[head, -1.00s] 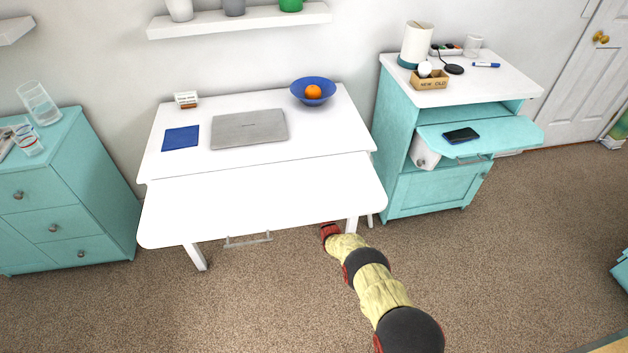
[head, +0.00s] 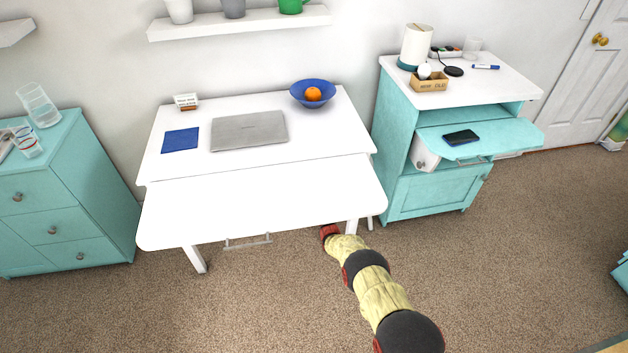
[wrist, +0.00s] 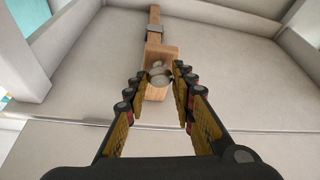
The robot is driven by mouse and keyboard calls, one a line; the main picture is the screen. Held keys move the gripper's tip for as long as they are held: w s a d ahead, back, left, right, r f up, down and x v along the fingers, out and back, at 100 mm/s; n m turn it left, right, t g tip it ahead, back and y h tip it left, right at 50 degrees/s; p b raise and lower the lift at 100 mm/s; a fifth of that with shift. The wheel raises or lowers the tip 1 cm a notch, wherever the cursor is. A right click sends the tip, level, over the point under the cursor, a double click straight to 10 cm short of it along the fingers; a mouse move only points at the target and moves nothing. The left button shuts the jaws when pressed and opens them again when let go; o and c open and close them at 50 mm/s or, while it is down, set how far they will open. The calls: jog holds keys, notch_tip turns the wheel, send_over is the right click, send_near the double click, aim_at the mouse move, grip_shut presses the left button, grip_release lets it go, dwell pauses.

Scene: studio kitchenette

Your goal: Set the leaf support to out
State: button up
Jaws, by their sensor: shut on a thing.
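The leaf support shows in the wrist view as a wooden bar (wrist: 154,22) on the pale underside of the desk, with a wider wooden block and a round metal knob (wrist: 160,76) at its near end. My gripper (wrist: 162,70) is shut on the knob, one finger on each side of it. In the head view the white desk leaf (head: 262,205) spans the desk's front, roughly level with its top. My gripper and the support are hidden beneath it there; only my arm shows, reaching under the leaf's front right.
A grey bar handle (head: 247,241) shows below the leaf's front edge. A desk leg (head: 352,227) stands close to my arm. A teal cabinet (head: 432,190) stands to the right.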

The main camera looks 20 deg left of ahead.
grip_shut()
jog(key=shift+s, duration=0.1)
